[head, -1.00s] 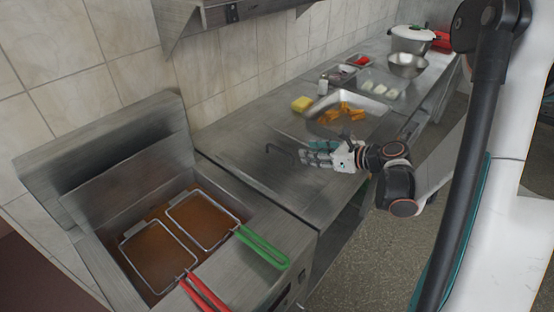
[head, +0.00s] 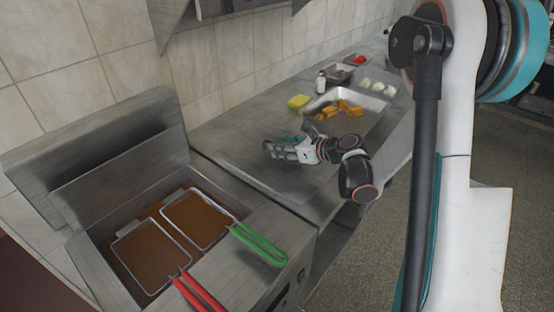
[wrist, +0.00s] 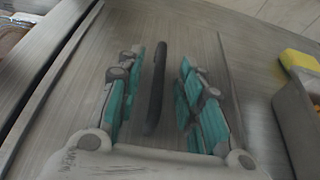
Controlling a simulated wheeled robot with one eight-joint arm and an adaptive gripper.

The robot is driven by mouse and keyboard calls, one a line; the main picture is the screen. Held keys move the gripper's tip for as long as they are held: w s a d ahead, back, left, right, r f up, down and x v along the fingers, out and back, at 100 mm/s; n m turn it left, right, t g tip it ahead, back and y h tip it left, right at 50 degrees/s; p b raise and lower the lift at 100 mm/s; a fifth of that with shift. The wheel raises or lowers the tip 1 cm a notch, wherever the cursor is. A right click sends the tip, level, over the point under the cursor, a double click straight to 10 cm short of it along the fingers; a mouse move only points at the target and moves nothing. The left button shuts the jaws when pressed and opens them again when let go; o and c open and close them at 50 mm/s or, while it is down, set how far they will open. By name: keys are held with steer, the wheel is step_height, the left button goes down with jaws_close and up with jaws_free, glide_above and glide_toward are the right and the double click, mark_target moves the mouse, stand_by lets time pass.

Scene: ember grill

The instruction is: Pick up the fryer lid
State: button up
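The fryer lid (wrist: 204,42) looks like a flat grey metal sheet lying on the steel counter, hard to tell apart from it. Its dark bar handle (wrist: 156,88) stands up in the middle of the wrist view. My gripper (wrist: 160,62) is open, with its teal-padded fingers on either side of the handle and a gap on both sides. In the head view my gripper (head: 272,150) is low over the counter, just right of the fryer, and hides the handle.
The fryer (head: 130,215) holds brown oil and two baskets, one with a green handle (head: 258,244), one with a red handle (head: 197,294). A steel tray (head: 372,122) of orange pieces and a yellow block (head: 299,102) sit further along the counter. A small shaker (head: 320,82) stands behind.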

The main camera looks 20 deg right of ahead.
steer(key=x, duration=0.2)
steer(key=shift+w+a+f+b, duration=0.15)
steer(key=shift+w+a+b, duration=0.05)
steer(key=shift+w+b, duration=0.1)
steer(key=shift+s, duration=0.1)
jaws_close()
